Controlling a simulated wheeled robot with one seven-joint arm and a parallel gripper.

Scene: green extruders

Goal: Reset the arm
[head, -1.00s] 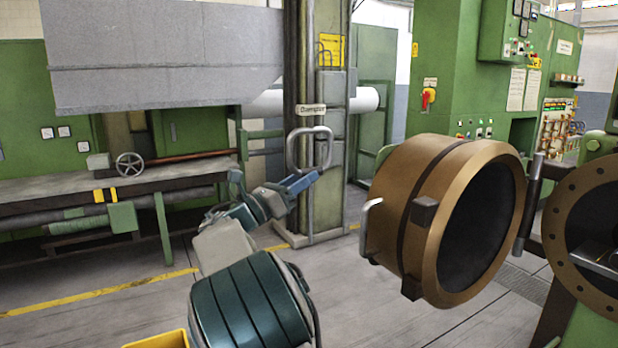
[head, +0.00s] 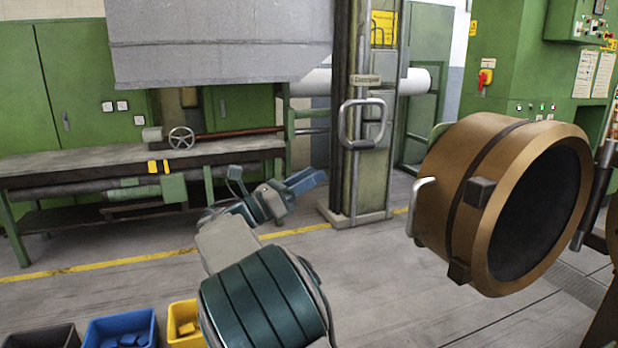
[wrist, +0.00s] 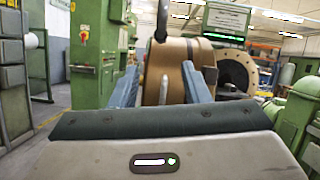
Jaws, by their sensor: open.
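My arm reaches up and forward from the bottom middle of the head view. My gripper (head: 306,181) is at its end, with blue fingers pointing right toward the green column. In the wrist view my gripper (wrist: 160,88) shows two blue fingers spread apart with nothing between them. The brown cylindrical door (head: 485,195) stands to the right of my gripper in the head view, with clear space between them. In the wrist view the brown door (wrist: 178,60) shows beyond the fingers.
A blue bin (head: 122,328), a yellow bin (head: 184,322) and a dark bin (head: 42,338) stand at the lower left. A long workbench (head: 100,165) runs along the left. A green column (head: 366,192) with a metal handle (head: 361,124) stands behind my gripper. The floor between is open.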

